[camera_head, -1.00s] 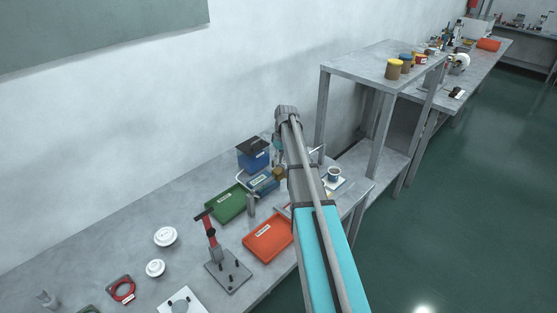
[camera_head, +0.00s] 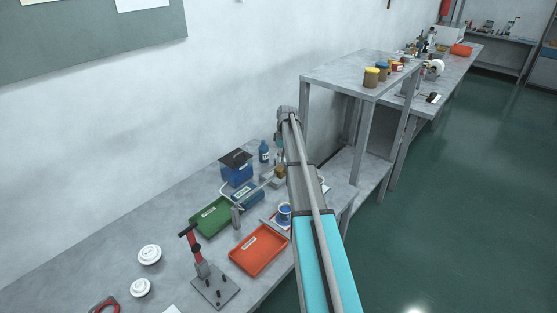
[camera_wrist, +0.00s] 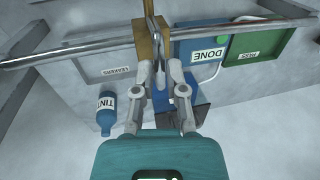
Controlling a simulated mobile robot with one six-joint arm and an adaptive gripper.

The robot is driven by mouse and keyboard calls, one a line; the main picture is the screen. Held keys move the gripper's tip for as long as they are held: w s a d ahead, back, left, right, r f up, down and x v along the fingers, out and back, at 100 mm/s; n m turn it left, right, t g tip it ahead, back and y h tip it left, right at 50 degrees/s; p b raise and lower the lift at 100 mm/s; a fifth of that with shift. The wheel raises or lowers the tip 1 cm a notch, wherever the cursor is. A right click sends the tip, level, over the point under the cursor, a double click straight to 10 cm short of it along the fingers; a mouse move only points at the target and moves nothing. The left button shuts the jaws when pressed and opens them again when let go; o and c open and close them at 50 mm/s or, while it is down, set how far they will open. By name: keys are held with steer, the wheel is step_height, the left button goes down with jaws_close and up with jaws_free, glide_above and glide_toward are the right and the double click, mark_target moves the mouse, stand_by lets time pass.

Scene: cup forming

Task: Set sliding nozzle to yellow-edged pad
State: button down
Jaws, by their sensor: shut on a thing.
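My gripper (camera_wrist: 158,70) is at the tan block that looks like the sliding nozzle (camera_wrist: 148,42) in the wrist view, its two fingers closed on it. The block sits on a long metal rail (camera_wrist: 85,47) and has a thin metal piece standing up from it. In the head view the block (camera_head: 280,171) shows small, just left of my arm, below the wrist, with part of the rail left of it. I cannot make out a yellow-edged pad; my arm hides part of the bench there. A blue cup (camera_head: 285,211) stands on a red-edged pad beside my arm.
A blue DONE container (camera_wrist: 204,50), green PASS tray (camera_wrist: 256,50), grey LEAKERS tray (camera_wrist: 112,78) and TINT bottle (camera_wrist: 107,112) lie around the rail. An orange tray (camera_head: 258,250) and red-handled clamp (camera_head: 198,262) are nearer. A shelf (camera_head: 350,75) stands at right.

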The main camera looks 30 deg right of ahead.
steer(key=c, duration=0.7)
jaws_free()
steer(key=shift+r, duration=0.15)
